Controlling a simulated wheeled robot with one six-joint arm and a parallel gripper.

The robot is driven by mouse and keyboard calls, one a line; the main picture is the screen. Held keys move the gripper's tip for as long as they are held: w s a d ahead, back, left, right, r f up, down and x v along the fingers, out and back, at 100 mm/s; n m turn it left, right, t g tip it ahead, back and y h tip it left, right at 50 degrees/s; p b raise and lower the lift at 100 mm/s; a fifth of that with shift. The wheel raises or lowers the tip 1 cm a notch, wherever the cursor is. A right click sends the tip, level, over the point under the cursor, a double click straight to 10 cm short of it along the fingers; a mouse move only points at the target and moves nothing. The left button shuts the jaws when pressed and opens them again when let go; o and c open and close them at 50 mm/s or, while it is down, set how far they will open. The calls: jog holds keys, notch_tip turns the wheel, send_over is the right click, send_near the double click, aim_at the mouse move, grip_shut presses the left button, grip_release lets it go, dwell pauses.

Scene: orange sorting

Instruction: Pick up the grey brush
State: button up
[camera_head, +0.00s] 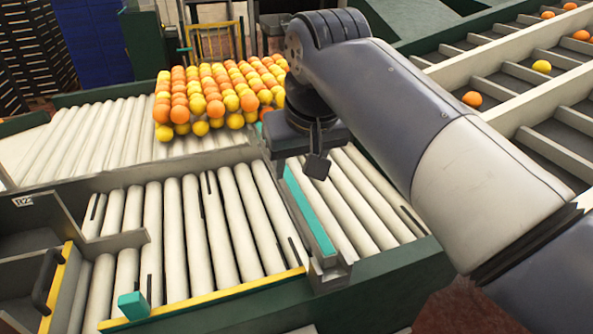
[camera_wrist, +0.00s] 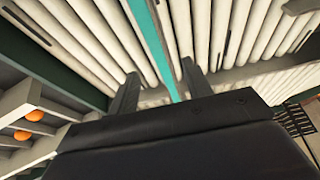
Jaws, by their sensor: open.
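I cannot make out a grey brush in either view. My gripper (camera_head: 305,160) hangs over the roller conveyor, beside a teal strip (camera_head: 311,212) on the divider between two roller lanes. In the wrist view my gripper (camera_wrist: 157,82) shows two dark fingers standing apart, with nothing between them but the teal strip (camera_wrist: 150,40) and rollers beyond. My arm covers the right part of the head view, so what lies behind it is hidden.
A pile of oranges and yellow fruit (camera_head: 215,95) sits on the rollers at the back. A sorting rack (camera_head: 520,95) with a few fruits stands at the right. A teal block (camera_head: 133,305) is at the yellow front edge. The near rollers (camera_head: 195,235) are clear.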

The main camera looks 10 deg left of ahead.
aim_at(293, 186)
jog(key=x, duration=0.8)
jog(key=shift+w+f, duration=0.1)
jog(key=shift+w, duration=0.25)
jog(key=shift+c, duration=0.6)
grip_shut()
